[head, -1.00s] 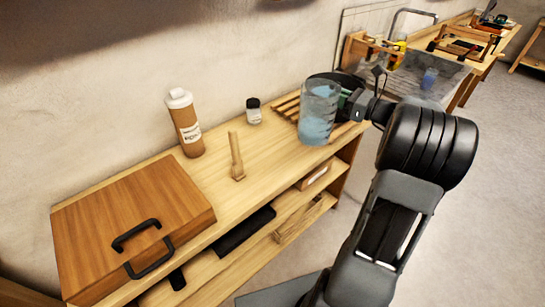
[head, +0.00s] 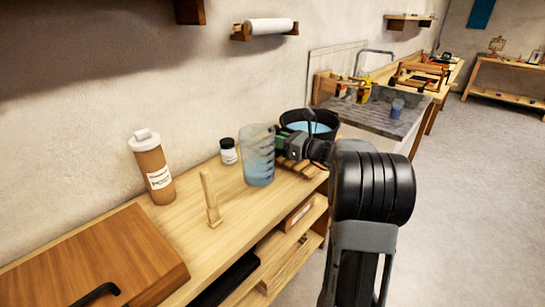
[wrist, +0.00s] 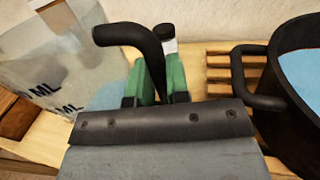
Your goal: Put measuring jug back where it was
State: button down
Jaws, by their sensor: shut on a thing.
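The measuring jug (head: 258,158) is clear with dark marks and holds bluish liquid. In the head view it is upright at the bench's right part, left of the black pot; I cannot tell whether its base touches the bench. In the wrist view the jug (wrist: 72,65) fills the upper left, with "ML" marks and a dark curved handle. My gripper (head: 282,146) is to the right of the jug, shut on its handle. In the wrist view the green fingers of my gripper (wrist: 155,82) close around the handle, which partly hides them.
A black pot (head: 327,130) of blue liquid stands on a wooden slatted rack (wrist: 218,72), close right of my gripper. Left of the jug are a small dark-capped jar (head: 229,156), a wooden tool (head: 210,200), a brown bottle (head: 156,176) and a wooden case (head: 110,255). A sink (head: 385,118) lies beyond.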

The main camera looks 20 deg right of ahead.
jog(key=shift+w+a+f+b, duration=0.15)
jog(key=shift+w+a+f, duration=0.1)
jog(key=shift+f, duration=0.65)
jog(key=shift+w+a+f+b, duration=0.15)
jog(key=shift+a+f, duration=0.15)
jog(key=shift+f, duration=0.6)
jog(key=shift+w+a+f+b, duration=0.15)
jog(key=shift+w+a+f, duration=0.1)
jog(key=shift+f, duration=0.8)
